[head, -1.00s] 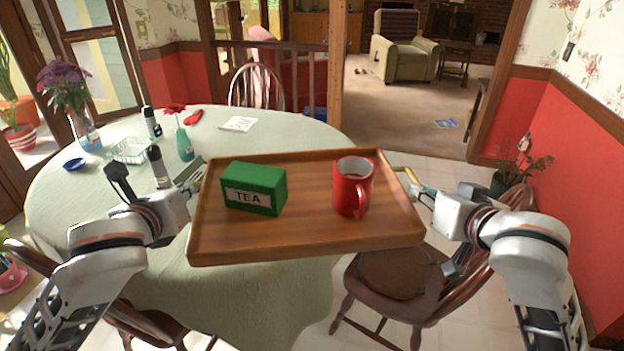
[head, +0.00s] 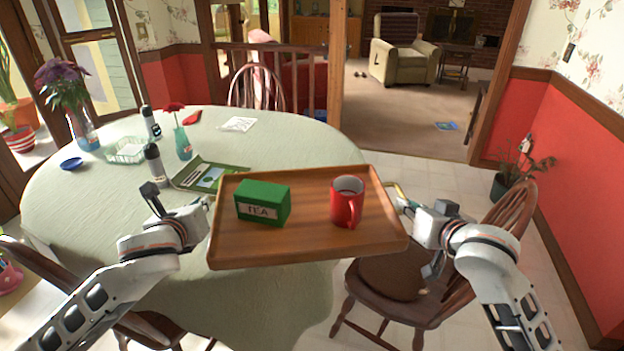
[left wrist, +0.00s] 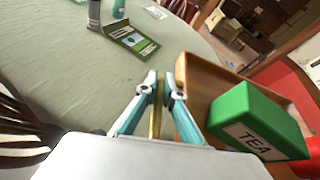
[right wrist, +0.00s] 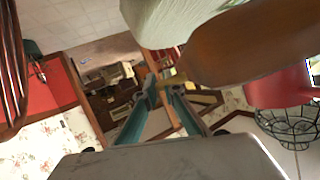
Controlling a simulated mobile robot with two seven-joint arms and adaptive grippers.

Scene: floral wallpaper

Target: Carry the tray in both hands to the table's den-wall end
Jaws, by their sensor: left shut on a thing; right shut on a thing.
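The wooden tray (head: 300,244) is held up in the head view, over the table's near right edge and a chair. A green tea box (head: 263,203) and a red mug (head: 347,202) stand upright on it. My left gripper (head: 209,203) is shut on the tray's left handle; the brass-coloured handle shows between its fingers in the left wrist view (left wrist: 157,110). My right gripper (head: 399,198) is shut on the right handle. The tray also shows in the right wrist view (right wrist: 235,45). The round table (head: 80,220) has a pale green cloth.
On the table are a green booklet (head: 208,176), a dark-topped bottle (head: 155,165), a glass basket (head: 126,150), a flower vase (head: 182,143) and a white paper pad (head: 238,124). A wooden chair (head: 395,278) stands below the tray. The front-left tabletop is bare.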

